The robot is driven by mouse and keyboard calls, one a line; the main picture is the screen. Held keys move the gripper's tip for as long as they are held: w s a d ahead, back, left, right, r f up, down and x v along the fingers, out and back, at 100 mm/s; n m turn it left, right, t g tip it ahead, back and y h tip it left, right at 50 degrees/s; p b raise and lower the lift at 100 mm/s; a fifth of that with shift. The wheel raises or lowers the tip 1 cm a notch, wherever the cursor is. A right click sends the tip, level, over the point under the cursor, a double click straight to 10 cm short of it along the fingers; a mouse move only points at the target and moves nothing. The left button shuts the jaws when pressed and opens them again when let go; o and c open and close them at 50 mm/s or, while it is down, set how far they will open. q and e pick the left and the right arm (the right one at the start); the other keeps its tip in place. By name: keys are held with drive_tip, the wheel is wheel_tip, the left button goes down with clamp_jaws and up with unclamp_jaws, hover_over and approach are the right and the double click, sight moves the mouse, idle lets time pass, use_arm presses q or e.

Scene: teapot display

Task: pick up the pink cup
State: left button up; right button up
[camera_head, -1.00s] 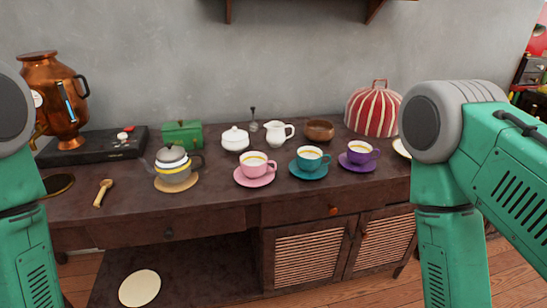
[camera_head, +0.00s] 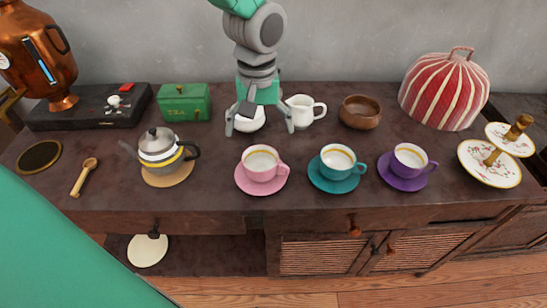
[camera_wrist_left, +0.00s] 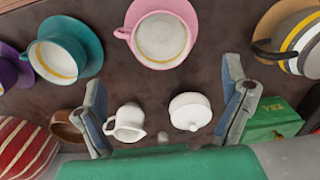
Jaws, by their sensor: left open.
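The pink cup (camera_head: 262,167) stands upright on its pink saucer (camera_head: 243,184) near the front middle of the dark sideboard. Its handle points right in the head view. My left gripper (camera_head: 260,128) is open and empty, pointing down behind the cup, apart from it, over the white sugar bowl (camera_head: 247,122), which it partly hides. In the left wrist view the pink cup (camera_wrist_left: 161,38) is at the top, beyond the spread fingers of my left gripper (camera_wrist_left: 163,80). My right gripper is not in view.
A teal cup (camera_head: 338,163) and a purple cup (camera_head: 408,161) stand to the right on saucers. A grey teapot (camera_head: 158,147) is left. A white creamer (camera_head: 303,108) and wooden bowl (camera_head: 360,113) are behind. Bare tabletop separates the teapot and pink saucer.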

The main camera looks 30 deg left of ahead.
use_arm(q)
drive_tip(key=b, duration=0.1)
approach(259, 165)
drive_tip(key=shift+s+d+f, duration=0.3)
drive_tip(key=shift+d+f, duration=0.25)
drive_tip(key=shift+s+d+f, duration=0.25)
drive_tip(key=shift+d+f, duration=0.3)
drive_tip(key=shift+s+a+f, duration=0.1)
drive_tip(key=shift+a+f, duration=0.3)
drive_tip(key=shift+f, duration=0.05)
drive_tip(key=shift+a+f, duration=0.2)
drive_tip(key=shift+f, duration=0.15)
wheel_tip(259, 165, down, 4)
drive_tip(key=shift+d+r+b, duration=0.15)
drive_tip(key=shift+b, duration=0.55)
drive_tip(key=shift+d+f, duration=0.15)
drive_tip(key=shift+f, duration=0.1)
drive_tip(key=shift+d+r, duration=0.15)
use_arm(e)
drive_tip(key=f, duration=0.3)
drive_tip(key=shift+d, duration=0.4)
use_arm(q)
drive_tip(key=c, duration=1.1)
drive_tip(key=shift+a, duration=0.4)
drive_tip(key=shift+c, duration=0.6)
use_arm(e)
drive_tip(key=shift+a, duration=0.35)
